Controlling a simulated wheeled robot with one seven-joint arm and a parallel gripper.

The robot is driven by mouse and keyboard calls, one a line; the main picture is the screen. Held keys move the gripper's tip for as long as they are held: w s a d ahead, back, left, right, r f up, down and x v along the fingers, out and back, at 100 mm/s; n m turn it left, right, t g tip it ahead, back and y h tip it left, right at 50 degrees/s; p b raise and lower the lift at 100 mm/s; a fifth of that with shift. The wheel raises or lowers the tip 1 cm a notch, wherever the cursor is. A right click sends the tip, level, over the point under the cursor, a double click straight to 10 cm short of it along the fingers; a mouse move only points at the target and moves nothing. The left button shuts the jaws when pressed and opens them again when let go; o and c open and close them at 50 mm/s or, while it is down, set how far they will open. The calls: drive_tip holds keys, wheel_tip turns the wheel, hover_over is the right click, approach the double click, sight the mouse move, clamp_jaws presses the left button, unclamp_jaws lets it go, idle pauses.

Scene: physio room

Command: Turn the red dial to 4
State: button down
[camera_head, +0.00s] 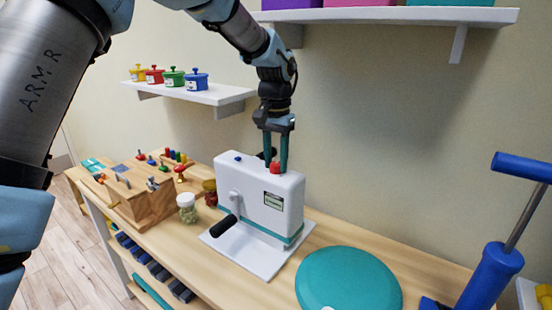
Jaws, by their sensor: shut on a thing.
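A white box-shaped device (262,200) with a teal stripe stands on a white base plate on the wooden bench. The red dial (275,168) sits on its top near the right end. My gripper (276,165) points straight down over the device top, with its two dark teal fingers around the red dial, shut on it. The dial's number marks cannot be read in this view. A small label with a green patch (273,200) is on the device's front face. A black-handled crank (224,225) sticks out at the front left.
A teal disc (350,282) lies on the bench right of the device, and a blue pump (492,272) stands further right. A jar (187,208) and a wooden block with hardware (138,197) are at left. Shelves hang on the wall, one with coloured pots (196,80).

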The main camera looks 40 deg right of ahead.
drive_tip(key=m, duration=0.3)
drive_tip(key=shift+m+p, duration=0.35)
drive_tip(key=shift+m, duration=0.05)
drive_tip(key=m+p, duration=0.1)
drive_tip(key=m, duration=0.3)
drive_tip(key=shift+w+m, duration=0.1)
drive_tip(key=shift+m, duration=0.2)
drive_tip(key=m+p, duration=0.1)
drive_tip(key=m, duration=0.2)
drive_tip(key=shift+m, duration=0.3)
drive_tip(key=shift+m+p, duration=0.65)
drive_tip(key=shift+m, duration=1.25)
drive_tip(key=shift+c, duration=2.3)
unclamp_jaws()
drive_tip(key=shift+d+r, duration=0.1)
